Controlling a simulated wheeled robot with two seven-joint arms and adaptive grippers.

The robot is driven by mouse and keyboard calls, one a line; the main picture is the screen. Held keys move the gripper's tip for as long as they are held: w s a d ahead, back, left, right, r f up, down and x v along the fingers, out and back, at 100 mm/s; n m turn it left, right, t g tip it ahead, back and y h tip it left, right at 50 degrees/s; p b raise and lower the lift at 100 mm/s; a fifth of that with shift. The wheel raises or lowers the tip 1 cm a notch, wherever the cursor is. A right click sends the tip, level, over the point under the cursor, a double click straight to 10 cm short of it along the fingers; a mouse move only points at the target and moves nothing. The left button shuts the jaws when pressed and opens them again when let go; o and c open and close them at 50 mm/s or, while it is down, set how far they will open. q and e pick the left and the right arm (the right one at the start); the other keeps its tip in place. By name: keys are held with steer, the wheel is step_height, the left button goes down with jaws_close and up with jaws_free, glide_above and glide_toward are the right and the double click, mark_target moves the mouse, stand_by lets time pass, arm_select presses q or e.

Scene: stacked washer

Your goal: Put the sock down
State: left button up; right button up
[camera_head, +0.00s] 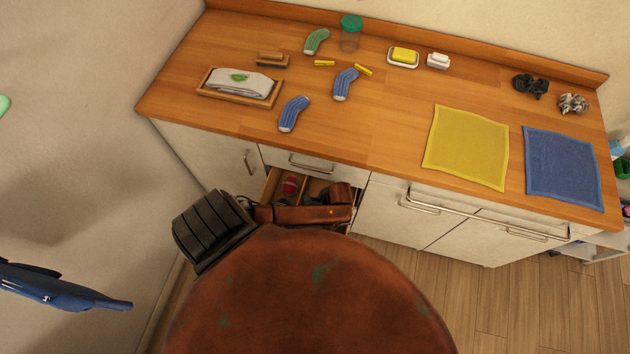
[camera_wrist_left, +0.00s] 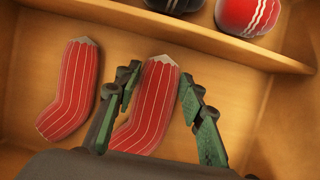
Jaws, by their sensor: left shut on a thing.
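In the left wrist view a red sock (camera_wrist_left: 148,118) with thin white stripes lies between the fingers of my left gripper (camera_wrist_left: 160,82). The gripper is shut on it, inside the wooden drawer (camera_wrist_left: 105,20). I cannot tell whether this sock touches the drawer floor. A second red striped sock (camera_wrist_left: 70,90) lies to its left on the drawer floor, apart from it. In the head view the open drawer (camera_head: 268,188) under the counter is mostly covered by my arm, and the left gripper's fingers are hidden. My right gripper is in neither view.
A divider (camera_wrist_left: 215,38) separates the socks from a red rolled item (camera_wrist_left: 250,12) and a dark one. The counter (camera_head: 390,105) above bears two blue socks (camera_head: 294,114) (camera_head: 345,84), a green sock (camera_head: 316,42), a yellow cloth (camera_head: 467,147) and a blue cloth (camera_head: 563,168).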

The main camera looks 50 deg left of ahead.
arm_select(q)
steer(key=shift+w+a+f+b, duration=0.3)
steer(key=shift+w+a+f, duration=0.1)
steer(key=shift+w+f, duration=0.25)
steer(key=shift+w+a+f+b, duration=0.3)
steer(key=shift+w+a+f, duration=0.15)
steer(key=shift+w, duration=0.2)
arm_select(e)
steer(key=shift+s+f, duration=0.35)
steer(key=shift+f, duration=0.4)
arm_select(q)
steer(key=shift+f, duration=0.1)
steer(key=shift+f, duration=0.15)
steer(key=o, duration=1)
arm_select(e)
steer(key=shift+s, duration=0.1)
arm_select(q)
steer(key=p+v, duration=0.2)
steer(key=v, duration=0.6)
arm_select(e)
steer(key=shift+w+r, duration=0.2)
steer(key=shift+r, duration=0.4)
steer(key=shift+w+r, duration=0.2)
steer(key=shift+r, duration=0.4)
arm_select(q)
steer(key=shift+f, duration=0.1)
